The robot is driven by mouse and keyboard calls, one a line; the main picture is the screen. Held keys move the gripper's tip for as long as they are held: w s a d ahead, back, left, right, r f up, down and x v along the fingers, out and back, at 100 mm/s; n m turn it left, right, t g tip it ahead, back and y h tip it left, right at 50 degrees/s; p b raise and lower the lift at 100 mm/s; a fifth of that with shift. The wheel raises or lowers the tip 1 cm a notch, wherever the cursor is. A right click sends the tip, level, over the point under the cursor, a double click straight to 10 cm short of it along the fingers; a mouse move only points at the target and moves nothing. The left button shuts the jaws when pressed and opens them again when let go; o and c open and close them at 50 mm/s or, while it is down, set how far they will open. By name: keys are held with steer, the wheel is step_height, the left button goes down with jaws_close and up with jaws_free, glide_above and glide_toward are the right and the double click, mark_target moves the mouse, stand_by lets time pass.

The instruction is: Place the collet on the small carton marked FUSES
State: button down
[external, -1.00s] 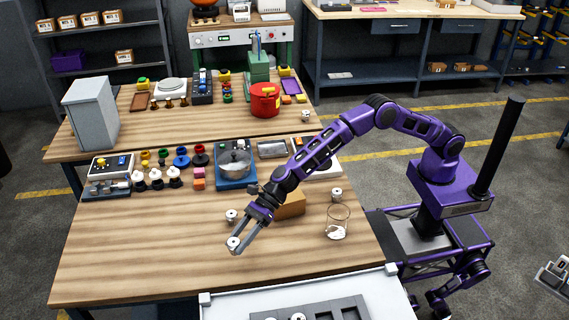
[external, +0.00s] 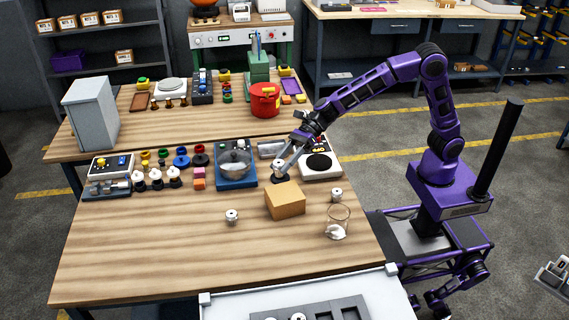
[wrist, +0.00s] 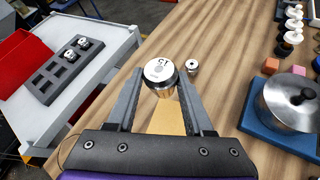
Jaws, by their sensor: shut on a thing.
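My gripper (external: 280,166) is shut on a silver collet (wrist: 160,74) with a white, lettered top face, which shows between the fingertips in the wrist view. In the external view, the gripper and collet are above and just behind a small brown carton (external: 285,203) on the front table. The carton (wrist: 168,119) shows partly between the fingers in the wrist view, with the collet covering part of it. The FUSES marking cannot be read on it in either view.
A similar collet (external: 232,216) stands left of the carton and another (external: 336,195) right of it, near a clear glass (external: 338,224). The table front is clear.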

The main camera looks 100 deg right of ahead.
mark_target(288, 191)
steer(key=f+b, duration=0.1)
steer(key=f, duration=0.2)
steer(key=s+d+f+b, duration=0.1)
steer(key=f, duration=0.2)
steer(key=s+f+b, duration=0.1)
steer(key=f, duration=0.2)
steer(key=shift+d+f, duration=0.2)
steer(key=shift+d, duration=0.2)
steer(key=shift+f+b, duration=0.15)
steer(key=shift+b, duration=0.2)
steer(key=shift+c, duration=1.4)
jaws_free()
steer(key=shift+r, duration=0.25)
steer(key=p+v, duration=0.2)
steer(key=v, duration=1)
steer(key=shift+s, duration=0.15)
steer(key=shift+a+f, duration=0.1)
steer(key=shift+a, duration=0.05)
